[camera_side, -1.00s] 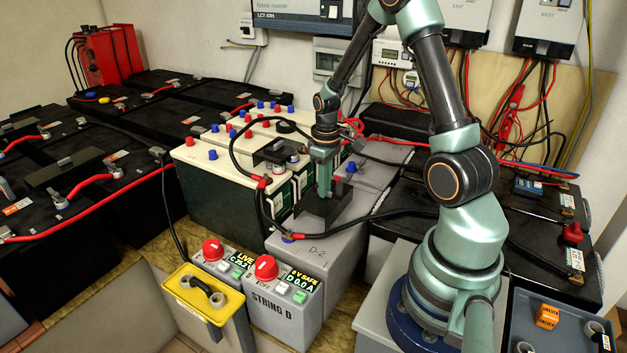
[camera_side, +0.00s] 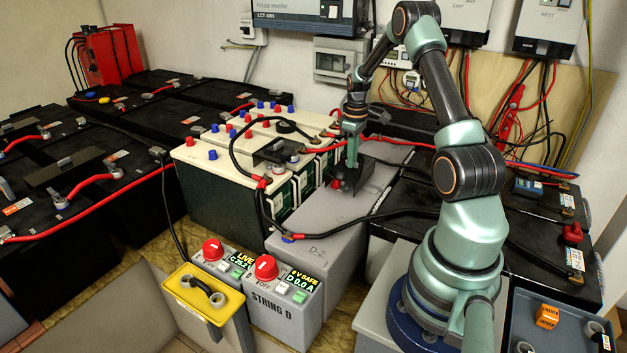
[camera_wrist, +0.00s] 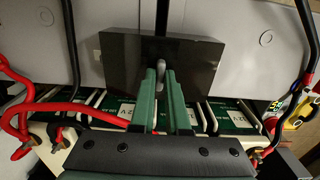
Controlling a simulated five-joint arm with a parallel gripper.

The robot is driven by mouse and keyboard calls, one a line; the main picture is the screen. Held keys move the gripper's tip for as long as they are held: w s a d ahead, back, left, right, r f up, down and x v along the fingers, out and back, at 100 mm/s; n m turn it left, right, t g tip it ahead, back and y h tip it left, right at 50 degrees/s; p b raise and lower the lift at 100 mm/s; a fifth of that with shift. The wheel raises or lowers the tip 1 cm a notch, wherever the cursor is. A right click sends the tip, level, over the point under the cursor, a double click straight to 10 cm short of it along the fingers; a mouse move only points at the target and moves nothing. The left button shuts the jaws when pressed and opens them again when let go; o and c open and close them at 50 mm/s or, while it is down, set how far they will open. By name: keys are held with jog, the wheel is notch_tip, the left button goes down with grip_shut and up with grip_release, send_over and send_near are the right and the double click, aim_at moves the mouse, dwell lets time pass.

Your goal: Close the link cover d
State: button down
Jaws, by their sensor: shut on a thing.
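The link cover d is a dark, flat-sided cover (camera_side: 374,183) on the grey String D batteries (camera_side: 325,220) in the side view. It looks tilted there, with a red terminal cap (camera_side: 336,184) beside its left edge. My gripper (camera_side: 351,172) is at the cover from above and is shut on it. In the wrist view the cover (camera_wrist: 120,62) is a wide dark plate in front of my fingers (camera_wrist: 161,70). The exact grip point is hard to make out, and the fingers hide part of the plate.
A cream-topped battery bank (camera_side: 240,160) with red and blue caps stands close left. A black cable (camera_side: 400,212) crosses the grey battery in front. The String D switch box (camera_side: 285,300) stands nearer the camera. Inverters hang on the wall behind.

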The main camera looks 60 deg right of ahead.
jog(key=shift+d+r, duration=0.1)
jog(key=shift+d, duration=0.4)
jog(key=c, duration=0.9)
grip_release()
notch_tip(320, 180, up, 12)
